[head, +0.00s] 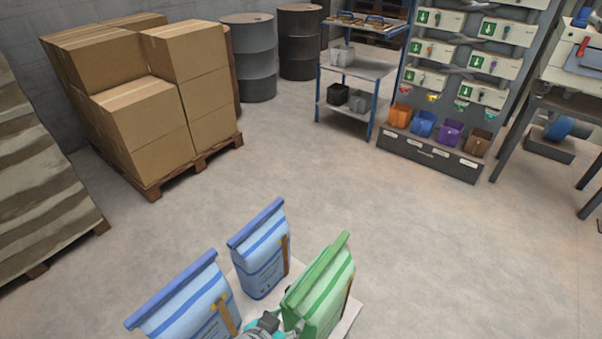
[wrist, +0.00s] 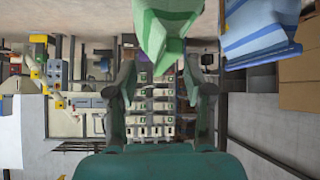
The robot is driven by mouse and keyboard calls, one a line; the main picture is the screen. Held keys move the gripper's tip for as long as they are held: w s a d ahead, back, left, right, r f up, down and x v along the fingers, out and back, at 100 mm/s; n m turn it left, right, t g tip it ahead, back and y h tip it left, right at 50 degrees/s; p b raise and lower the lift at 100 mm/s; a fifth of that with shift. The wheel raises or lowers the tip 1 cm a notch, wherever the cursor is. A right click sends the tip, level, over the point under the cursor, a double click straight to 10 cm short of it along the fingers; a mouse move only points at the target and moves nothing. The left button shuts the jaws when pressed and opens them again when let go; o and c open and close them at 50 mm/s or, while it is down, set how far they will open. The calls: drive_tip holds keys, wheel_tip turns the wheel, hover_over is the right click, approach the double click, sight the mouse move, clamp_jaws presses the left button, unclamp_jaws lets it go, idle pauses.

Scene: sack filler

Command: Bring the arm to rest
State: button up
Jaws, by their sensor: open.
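My gripper (head: 268,326) shows at the bottom edge of the head view, partly cut off, close to the green sack (head: 322,292) and just left of its lower part. In the wrist view my gripper (wrist: 160,82) has its two fingers spread wide with nothing held between them. That view appears upside down. The green sack (wrist: 167,25) hangs in from the top edge, beyond the fingers; I cannot tell whether they touch it. Most of my arm is out of view.
Two blue sacks (head: 262,250) stand beside the green one on a pale surface (head: 347,318). A pallet of cartons (head: 150,105), drums (head: 247,60), a blue-framed shelf cart (head: 360,68) and a dispenser rack (head: 440,158) with coloured bins stand farther back. The middle floor is clear.

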drive_tip(key=s+d+f+n+t+y, duration=0.1)
drive_tip(key=s+d+f+n+y, duration=0.15)
drive_tip(key=s+d+f, duration=0.4)
drive_tip(key=s+d+f+n+t+y, duration=0.1)
drive_tip(key=s+d+f+n+y, duration=0.2)
drive_tip(key=d, duration=0.6)
drive_tip(key=s+d+r+t, duration=0.2)
drive_tip(key=s+d+r, duration=0.1)
drive_tip(key=s+r, duration=0.4)
drive_tip(key=s+d+r+t, duration=0.2)
drive_tip(key=s+r, duration=0.5)
drive_tip(key=s, duration=0.4)
drive_tip(key=shift+s+d+t+h, duration=0.3)
drive_tip(key=shift+d+t+h, duration=0.1)
drive_tip(key=shift+d, duration=0.35)
drive_tip(key=shift+f, duration=0.1)
